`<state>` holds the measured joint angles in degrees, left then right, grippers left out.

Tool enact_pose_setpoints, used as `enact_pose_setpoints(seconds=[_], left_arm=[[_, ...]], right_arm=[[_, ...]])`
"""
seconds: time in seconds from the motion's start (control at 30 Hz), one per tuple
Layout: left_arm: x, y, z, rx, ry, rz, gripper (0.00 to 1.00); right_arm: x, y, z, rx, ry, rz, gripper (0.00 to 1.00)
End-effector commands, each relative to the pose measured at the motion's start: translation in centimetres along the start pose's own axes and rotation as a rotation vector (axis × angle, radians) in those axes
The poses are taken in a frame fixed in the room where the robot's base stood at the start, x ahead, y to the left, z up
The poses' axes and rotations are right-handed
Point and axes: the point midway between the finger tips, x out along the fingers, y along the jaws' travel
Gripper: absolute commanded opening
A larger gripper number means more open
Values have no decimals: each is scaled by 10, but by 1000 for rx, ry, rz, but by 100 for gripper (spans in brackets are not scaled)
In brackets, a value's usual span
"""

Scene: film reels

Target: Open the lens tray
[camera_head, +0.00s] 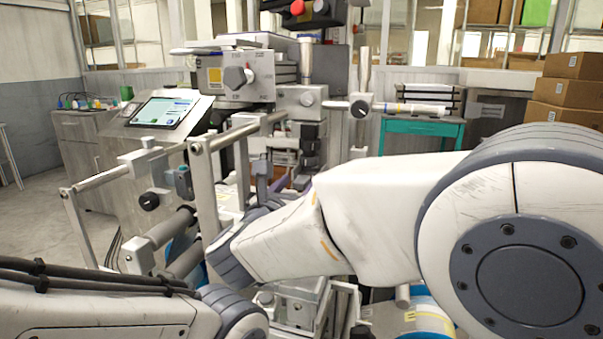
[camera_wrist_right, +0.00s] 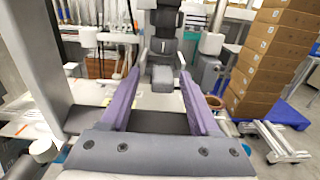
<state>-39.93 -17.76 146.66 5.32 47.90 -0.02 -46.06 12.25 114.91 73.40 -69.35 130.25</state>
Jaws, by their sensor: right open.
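A large grey machine (camera_head: 245,75) fills the middle of the head view, with knobs, rollers and a vertical column. I cannot tell for sure which part of it is the lens tray. My right gripper (camera_head: 270,182) is in front of the machine, partly hidden by my own right arm. In the right wrist view its purple fingers (camera_wrist_right: 159,78) are spread wide with nothing gripped. A small light grey block (camera_wrist_right: 162,78) of the machine shows between the fingertips; contact cannot be made out. My left arm lies low at the left of the head view, its gripper unseen.
A tilted touch screen (camera_head: 165,109) stands left of the machine. Metal rails and rollers (camera_head: 172,228) stand close to my right gripper. A teal table (camera_head: 422,126) is behind, and stacked cardboard boxes (camera_head: 567,92) are at the right. Open floor lies at the far left.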

Motion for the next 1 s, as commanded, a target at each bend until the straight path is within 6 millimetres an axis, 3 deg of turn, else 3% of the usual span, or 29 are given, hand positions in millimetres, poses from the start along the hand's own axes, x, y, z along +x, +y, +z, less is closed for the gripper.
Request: enact_pose_setpoints(seconds=[0.33, 0.5, 1.0], left_arm=[[-1, 0, 0, 0, 0, 0, 0], [-2, 0, 0, 0, 0, 0, 0], [-2, 0, 0, 0, 0, 0, 0]], right_arm=[[4, -7, 0, 0, 0, -9, 62], [4, -7, 0, 0, 0, -9, 0], [4, -6, 0, 0, 0, -9, 0]])
